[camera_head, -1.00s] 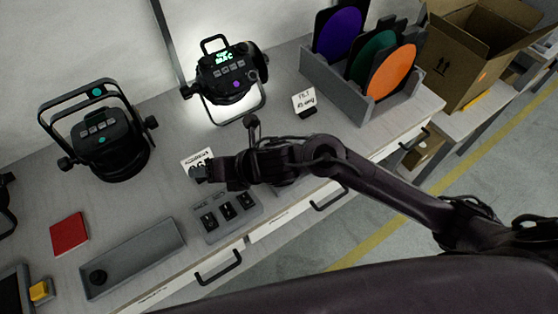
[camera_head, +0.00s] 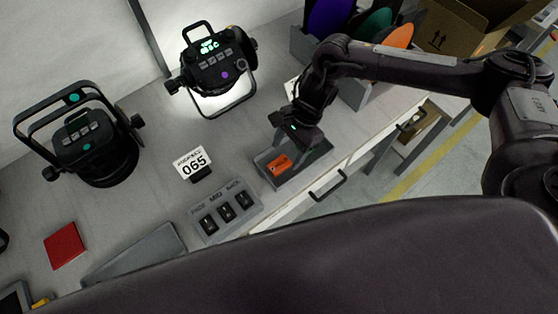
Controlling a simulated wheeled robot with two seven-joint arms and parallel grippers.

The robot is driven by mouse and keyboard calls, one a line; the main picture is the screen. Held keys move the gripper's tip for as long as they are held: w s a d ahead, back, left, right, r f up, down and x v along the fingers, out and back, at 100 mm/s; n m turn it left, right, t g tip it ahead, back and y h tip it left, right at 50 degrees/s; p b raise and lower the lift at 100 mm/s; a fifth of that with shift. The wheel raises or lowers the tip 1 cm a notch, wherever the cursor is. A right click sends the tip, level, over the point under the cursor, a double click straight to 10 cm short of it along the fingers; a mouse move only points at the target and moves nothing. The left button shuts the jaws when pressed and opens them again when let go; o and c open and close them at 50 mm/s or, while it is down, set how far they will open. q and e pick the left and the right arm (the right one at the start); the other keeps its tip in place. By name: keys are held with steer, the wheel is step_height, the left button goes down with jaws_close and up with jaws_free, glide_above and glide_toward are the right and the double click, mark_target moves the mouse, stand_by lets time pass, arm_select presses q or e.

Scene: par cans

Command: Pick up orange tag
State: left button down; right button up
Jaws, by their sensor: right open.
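The orange tag (camera_head: 279,164) lies in a shallow grey tray (camera_head: 318,151) near the front edge of the bench, right of the switch panel. It has a small dark mark on it. My right gripper (camera_head: 284,132) is open and empty. It points down over the back of the tray, just above and behind the tag in the picture. I cannot tell its exact height, and the tag seems untouched. My left gripper does not show.
Two black par cans (camera_head: 93,152) (camera_head: 215,70) stand at the back. A 065 card (camera_head: 193,163) and a switch panel (camera_head: 226,209) are left of the tray. A red block (camera_head: 65,246) lies farther left. Coloured discs (camera_head: 332,17) stand in a rack behind my right arm.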

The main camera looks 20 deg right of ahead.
mark_target(280, 163)
steer(key=p+x, duration=0.1)
steer(key=x, duration=0.2)
steer(key=shift+s+a, duration=0.1)
steer(key=shift+a, duration=0.15)
steer(key=shift+f, duration=0.25)
steer(key=c, duration=1.1)
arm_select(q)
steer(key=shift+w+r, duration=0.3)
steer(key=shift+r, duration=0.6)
arm_select(e)
steer(key=shift+o, duration=0.2)
steer(key=shift+r, duration=0.1)
